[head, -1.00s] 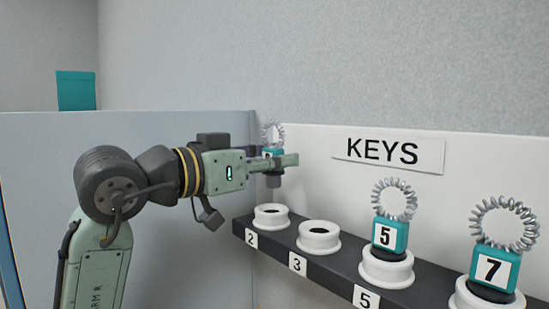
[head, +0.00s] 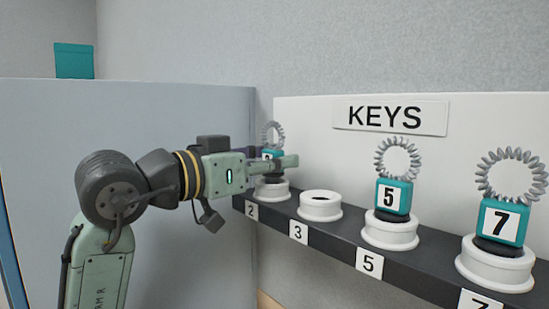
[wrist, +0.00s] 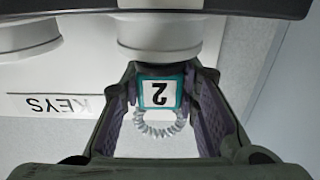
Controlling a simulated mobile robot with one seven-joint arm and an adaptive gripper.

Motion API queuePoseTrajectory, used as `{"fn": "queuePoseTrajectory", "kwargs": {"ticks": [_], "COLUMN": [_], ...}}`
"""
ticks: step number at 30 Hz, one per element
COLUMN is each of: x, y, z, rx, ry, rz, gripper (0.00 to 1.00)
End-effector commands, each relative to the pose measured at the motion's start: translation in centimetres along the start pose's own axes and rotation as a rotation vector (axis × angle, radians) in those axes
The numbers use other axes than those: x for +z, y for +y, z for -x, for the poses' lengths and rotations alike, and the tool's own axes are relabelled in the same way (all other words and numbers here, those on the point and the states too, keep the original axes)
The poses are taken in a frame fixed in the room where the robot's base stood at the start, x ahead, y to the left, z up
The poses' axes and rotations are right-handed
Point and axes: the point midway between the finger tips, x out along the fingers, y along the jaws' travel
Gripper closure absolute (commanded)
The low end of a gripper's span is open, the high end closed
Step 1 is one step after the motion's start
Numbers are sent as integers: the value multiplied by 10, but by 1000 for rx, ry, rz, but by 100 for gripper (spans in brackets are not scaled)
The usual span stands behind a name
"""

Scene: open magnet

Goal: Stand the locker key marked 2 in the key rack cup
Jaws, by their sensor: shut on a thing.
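The locker key marked 2 has a teal block with a white number label and a grey coiled ring; in the wrist view its block (wrist: 160,92) sits between my fingers. In the head view its coil (head: 273,134) stands up above my gripper (head: 284,163), which hides most of the block. My gripper is shut on the key and holds it upright at the cup labelled 2 (head: 272,191). The key's dark base is at the cup's mouth; how deep it sits cannot be told.
The empty cup labelled 3 (head: 320,206) is just to the right. Key 5 (head: 394,196) and key 7 (head: 503,222) stand in their cups on the dark shelf (head: 345,238). A KEYS sign (head: 390,117) is on the back panel. A grey partition (head: 60,180) stands at left.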

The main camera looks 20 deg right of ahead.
Motion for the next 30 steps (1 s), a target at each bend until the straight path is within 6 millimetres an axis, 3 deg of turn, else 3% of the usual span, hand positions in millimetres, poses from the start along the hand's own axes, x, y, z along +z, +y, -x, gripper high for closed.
{"fn": "queuePoseTrajectory", "kwargs": {"ticks": [11, 12, 22, 30], "x": [4, 4, 4, 4], "y": [0, 0, 0, 0], "z": [-1, -1, 0, 0], "rx": [2, 2, 1, 1], "ry": [-1, -1, -1, -1], "rz": [0, 0, 0, 0], "gripper": [93, 71, 49, 48]}}
